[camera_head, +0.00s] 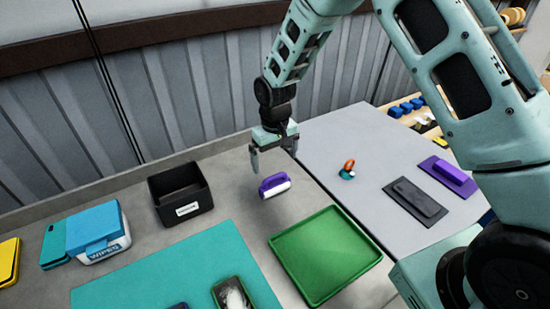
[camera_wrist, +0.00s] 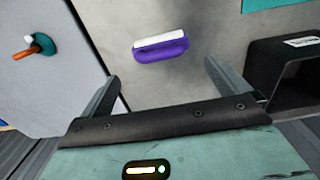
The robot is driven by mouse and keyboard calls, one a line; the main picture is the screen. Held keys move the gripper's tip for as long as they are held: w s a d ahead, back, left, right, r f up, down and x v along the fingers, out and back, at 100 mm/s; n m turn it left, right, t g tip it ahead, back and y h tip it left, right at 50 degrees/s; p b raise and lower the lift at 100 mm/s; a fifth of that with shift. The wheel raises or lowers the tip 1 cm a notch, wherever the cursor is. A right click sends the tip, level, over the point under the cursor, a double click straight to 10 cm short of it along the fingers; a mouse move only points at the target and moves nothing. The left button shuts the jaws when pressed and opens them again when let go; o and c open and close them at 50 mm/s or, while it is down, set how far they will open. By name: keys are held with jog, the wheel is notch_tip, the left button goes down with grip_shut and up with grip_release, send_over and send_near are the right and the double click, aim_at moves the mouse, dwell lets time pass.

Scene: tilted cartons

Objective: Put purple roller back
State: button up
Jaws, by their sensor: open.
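The purple roller (camera_head: 275,185) lies on the grey table, its white part facing the front. In the wrist view the purple roller (camera_wrist: 161,47) sits beyond and between my two fingers, apart from both. My gripper (camera_head: 274,163) is open and empty, pointing down just above and behind the roller in the head view. In the wrist view my gripper (camera_wrist: 162,80) shows its two fingers spread wide.
A black labelled bin (camera_head: 180,195) stands left of the roller. A green tray (camera_head: 325,255) lies in front, beside a teal mat (camera_head: 170,275). On the right table are a small orange-and-teal item (camera_head: 347,170), a dark float (camera_head: 415,200) and a purple float (camera_head: 448,174).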

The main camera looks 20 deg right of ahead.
jog(key=shift+r, duration=0.75)
jog(key=s+a+r+n+y, duration=0.1)
jog(key=s+a+r, duration=0.3)
jog(key=s+r, duration=0.3)
jog(key=s+a+r+n, duration=0.2)
jog(key=s+a+r, duration=0.2)
jog(key=s, duration=0.4)
jog(key=s+d+r+n, duration=0.1)
jog(key=s+r, duration=0.1)
jog(key=s, duration=0.6)
jog(key=s+r+n, duration=0.1)
jog(key=s+r, duration=0.1)
jog(key=s, duration=0.7)
jog(key=shift+d+r+n, duration=0.15)
jog(key=shift+d+n, duration=0.15)
jog(key=shift+d, duration=0.05)
